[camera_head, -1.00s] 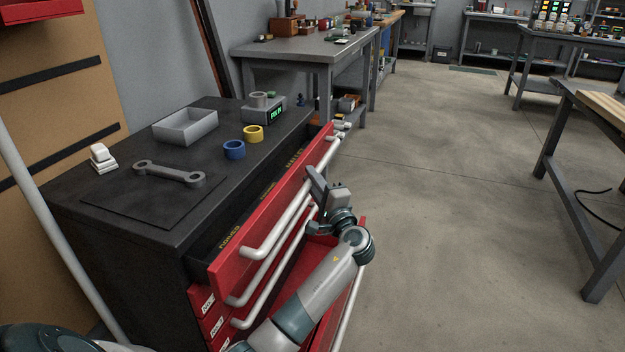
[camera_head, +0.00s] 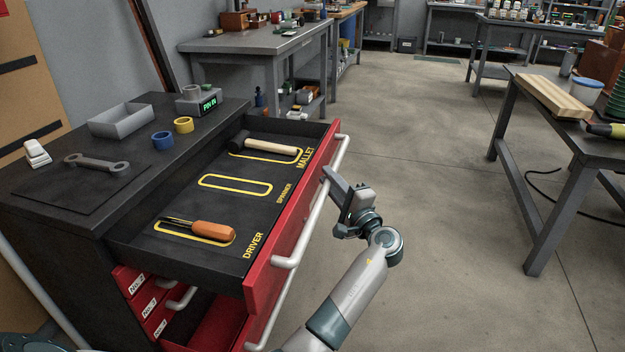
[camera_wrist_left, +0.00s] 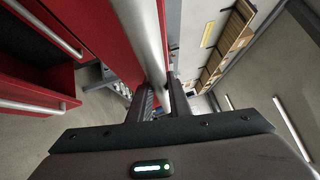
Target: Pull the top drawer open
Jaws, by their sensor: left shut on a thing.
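The top drawer (camera_head: 258,284) of the black and red cabinet is pulled well out, and its inside shows. It holds a mallet (camera_head: 268,147) and an orange-handled driver (camera_head: 212,231) in yellow outlines. The spanner outline between them is empty. The drawer's long pale handle (camera_head: 308,222) runs along its red front. My left gripper (camera_head: 328,178) is shut on this handle near its far end. In the left wrist view the handle (camera_wrist_left: 143,35) runs up between the gripper's fingers (camera_wrist_left: 157,98). My right gripper is out of view.
A lower drawer (camera_head: 208,328) also stands partly open below. A workbench (camera_head: 560,120) stands at right; the floor between is clear.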

